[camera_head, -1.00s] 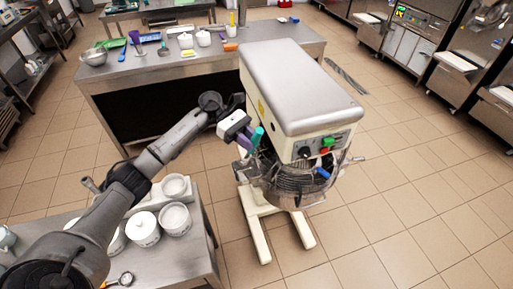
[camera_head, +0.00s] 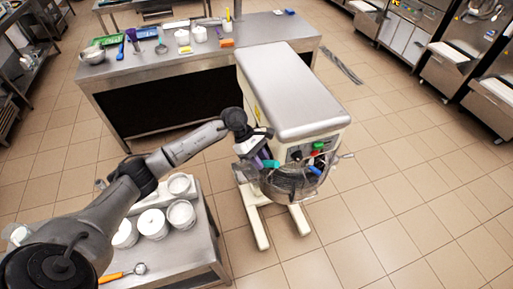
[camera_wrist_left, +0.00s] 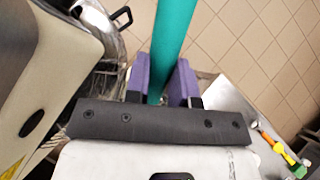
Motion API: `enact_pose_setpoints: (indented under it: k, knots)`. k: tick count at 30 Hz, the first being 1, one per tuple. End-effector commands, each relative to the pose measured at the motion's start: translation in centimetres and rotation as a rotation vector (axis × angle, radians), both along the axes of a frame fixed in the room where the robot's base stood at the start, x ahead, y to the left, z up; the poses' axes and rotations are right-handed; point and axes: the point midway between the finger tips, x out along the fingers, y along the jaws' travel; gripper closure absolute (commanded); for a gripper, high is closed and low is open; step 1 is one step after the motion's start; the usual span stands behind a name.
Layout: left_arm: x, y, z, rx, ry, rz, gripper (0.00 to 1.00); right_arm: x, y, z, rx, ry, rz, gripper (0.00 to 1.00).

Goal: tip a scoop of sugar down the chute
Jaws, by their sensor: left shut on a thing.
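My left gripper (camera_head: 258,157) is at the front left of the mixer (camera_head: 296,100), close to its wire bowl guard (camera_head: 292,186). It is shut on the teal handle (camera_head: 271,163) of a tool, which I take to be the scoop. In the left wrist view the teal handle (camera_wrist_left: 172,35) runs between the purple fingers. The scoop's pan and any sugar in it are hidden, and I cannot make out the chute clearly at the guard. My right gripper is not in view.
A near steel cart (camera_head: 196,252) holds several white tubs (camera_head: 153,223) and an orange-handled tool (camera_head: 112,277). A long steel table (camera_head: 150,70) with utensils stands behind.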

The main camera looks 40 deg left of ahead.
Motion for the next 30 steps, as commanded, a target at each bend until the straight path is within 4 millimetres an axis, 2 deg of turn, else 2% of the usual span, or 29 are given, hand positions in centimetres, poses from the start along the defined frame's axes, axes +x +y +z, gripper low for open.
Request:
enact_pose_setpoints:
  k: [1, 8, 10, 20, 24, 30]
  knots:
    - [0.0, -0.4, 0.4, 0.034, 0.003, -0.002, 1.00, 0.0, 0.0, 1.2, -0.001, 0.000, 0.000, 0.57]
    - [0.2, -2.1, -1.0, 0.218, 0.020, -0.003, 1.00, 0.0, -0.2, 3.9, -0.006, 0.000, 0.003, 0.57]
    - [0.3, -2.3, -2.7, 0.289, 0.026, -0.003, 1.00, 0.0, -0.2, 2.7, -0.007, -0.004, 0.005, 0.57]
    - [0.5, -3.8, -5.8, 0.588, 0.055, -0.002, 1.00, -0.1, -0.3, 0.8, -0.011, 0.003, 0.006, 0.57]
    - [0.4, -3.7, -4.4, 0.599, 0.057, 0.001, 1.00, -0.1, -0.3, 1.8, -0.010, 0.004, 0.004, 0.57]
    - [0.4, -3.8, -3.5, 0.596, 0.059, 0.001, 1.00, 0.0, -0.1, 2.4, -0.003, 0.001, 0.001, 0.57]
